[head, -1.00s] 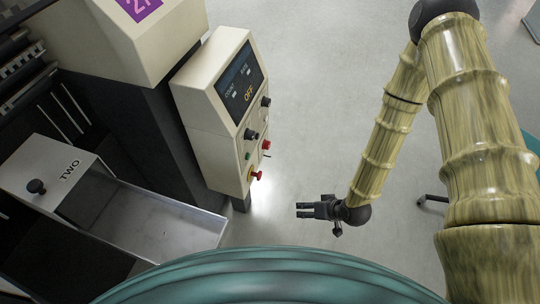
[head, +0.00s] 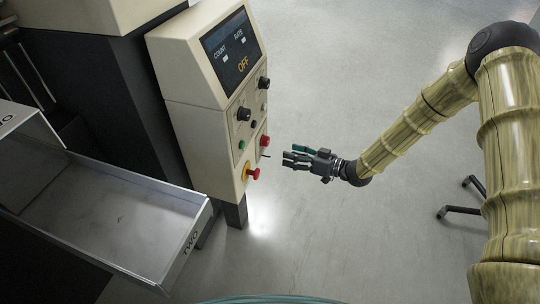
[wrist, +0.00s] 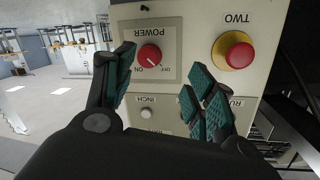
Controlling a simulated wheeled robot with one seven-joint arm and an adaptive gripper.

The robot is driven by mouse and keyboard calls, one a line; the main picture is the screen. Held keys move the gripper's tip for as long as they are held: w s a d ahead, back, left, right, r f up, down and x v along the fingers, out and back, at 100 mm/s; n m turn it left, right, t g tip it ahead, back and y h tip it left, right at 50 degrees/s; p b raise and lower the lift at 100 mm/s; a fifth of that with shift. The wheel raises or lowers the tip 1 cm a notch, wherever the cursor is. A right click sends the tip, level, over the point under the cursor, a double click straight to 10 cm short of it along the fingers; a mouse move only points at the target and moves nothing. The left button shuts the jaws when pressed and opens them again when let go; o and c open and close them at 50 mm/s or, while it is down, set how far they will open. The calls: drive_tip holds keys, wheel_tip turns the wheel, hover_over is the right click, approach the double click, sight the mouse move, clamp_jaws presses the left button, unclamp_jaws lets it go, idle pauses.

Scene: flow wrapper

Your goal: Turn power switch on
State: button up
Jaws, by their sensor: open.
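The power switch is a red knob (wrist: 150,56) on a grey plate labelled POWER, near the top of the wrist view, which shows the panel upside down. Its white mark slants down and right in that picture, toward the OFF label. In the head view the knob (head: 265,141) is small on the panel's right side. My gripper (head: 290,157) is open and empty, just right of the panel and apart from it. In the wrist view my gripper (wrist: 163,72) has its teal-padded fingers spread, one left of the knob and the others to its right.
A red stop button on a yellow base (wrist: 234,52) sits beside the power plate. The cream control box (head: 205,130) has a display (head: 232,48) reading OFF, with black knobs and a green button. A metal tray (head: 110,215) juts out at lower left.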

sight(265, 141)
drive_tip(key=w+d+n+g+y+b, duration=0.2)
drive_tip(key=w+n+y+b, duration=0.15)
drive_tip(key=b, duration=0.25)
drive_tip(key=shift+n+h, duration=0.25)
drive_tip(key=shift+h, duration=0.1)
drive_tip(key=shift+f+b+x, duration=0.15)
drive_tip(key=shift+b+x, duration=0.6)
drive_tip(key=shift+x, duration=2)
drive_tip(key=shift+f+b+x, duration=0.2)
drive_tip(key=shift+b+x, duration=0.5)
drive_tip(key=shift+x, duration=2)
drive_tip(key=shift+w, duration=0.1)
drive_tip(key=c, duration=1)
